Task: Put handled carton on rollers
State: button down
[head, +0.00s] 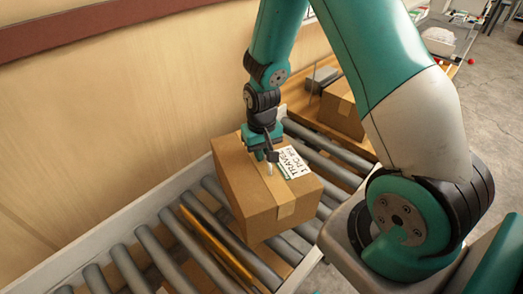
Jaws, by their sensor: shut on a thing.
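A brown closed carton (249,197) with tape and a white printed label (292,162) on its top is at the middle of the head view, over the roller conveyor. My gripper (268,163) points down at the carton's top and is shut at its middle. The handle is hidden or too small to make out. The grey rollers (133,268) run from the lower left to the upper right, with rollers on both sides of the carton. I cannot tell whether the carton's underside touches them.
A second brown carton (343,108) stands on a wooden surface behind the rollers at the right. A pale rail (110,232) edges the conveyor along the wooden wall (130,110). One roller (217,248) looks yellow-brown. Rollers at the lower left are clear.

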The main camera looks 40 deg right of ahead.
jog(key=shift+f+b, duration=0.3)
jog(key=shift+f, duration=0.7)
jog(key=c, duration=1.1)
grip_release()
notch_tip(320, 180, up, 17)
jog(key=shift+r+b, duration=0.2)
jog(key=shift+b, duration=0.95)
